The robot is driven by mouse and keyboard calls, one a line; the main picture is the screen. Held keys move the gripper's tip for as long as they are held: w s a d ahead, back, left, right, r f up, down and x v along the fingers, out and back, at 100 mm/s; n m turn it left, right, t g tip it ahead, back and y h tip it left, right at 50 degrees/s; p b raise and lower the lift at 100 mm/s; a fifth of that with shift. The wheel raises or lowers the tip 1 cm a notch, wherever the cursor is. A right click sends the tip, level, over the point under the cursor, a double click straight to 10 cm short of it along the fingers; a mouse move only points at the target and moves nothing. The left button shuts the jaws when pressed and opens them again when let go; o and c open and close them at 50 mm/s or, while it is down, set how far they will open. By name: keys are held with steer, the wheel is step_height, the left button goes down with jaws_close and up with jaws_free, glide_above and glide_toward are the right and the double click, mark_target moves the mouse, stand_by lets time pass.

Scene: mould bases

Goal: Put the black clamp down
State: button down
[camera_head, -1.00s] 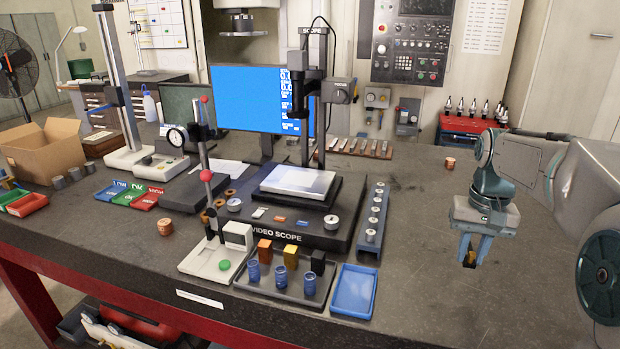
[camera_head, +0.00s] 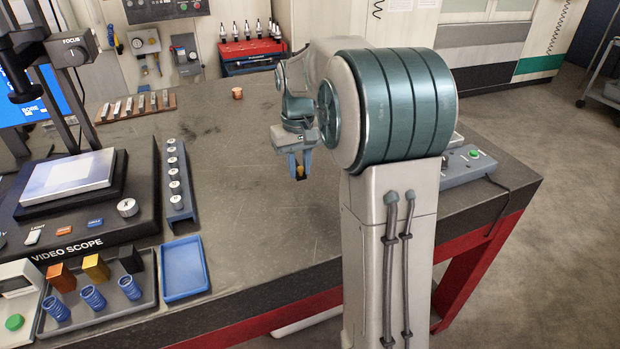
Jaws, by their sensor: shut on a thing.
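My gripper (camera_head: 299,174) points down above the right part of the dark bench (camera_head: 255,215). Its blue fingers are shut on a small dark thing with a yellow part, which I take to be the black clamp (camera_head: 300,172). The fingers hide much of it. It looks held above the bench top, but the height of the gap is hard to judge.
A blue tray (camera_head: 184,268) looks empty. A rack of metal pieces (camera_head: 178,205) stands beside the video scope (camera_head: 60,225). A copper-coloured part (camera_head: 238,93) lies further back.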

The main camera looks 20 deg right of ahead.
mark_target(313, 191)
steer(key=d, duration=0.1)
steer(key=d+f, duration=0.2)
steer(key=shift+w+d+f, duration=0.1)
steer(key=shift+w+d, duration=0.15)
steer(key=shift+d, duration=0.1)
steer(key=shift+f+p, duration=0.35)
steer(key=shift+f, duration=1.7)
steer(key=shift+f, duration=0.2)
steer(key=c, duration=1.3)
jaws_free()
steer(key=shift+o, duration=0.2)
steer(key=shift+r, duration=0.15)
step_height(313, 191, up, 11)
steer(key=s+a+f+t, duration=0.1)
steer(key=s+a, duration=0.4)
steer(key=s, duration=0.7)
steer(key=s+a+f+t, duration=0.2)
steer(key=s+a, duration=0.4)
steer(key=s, duration=0.6)
steer(key=shift+f, duration=0.9)
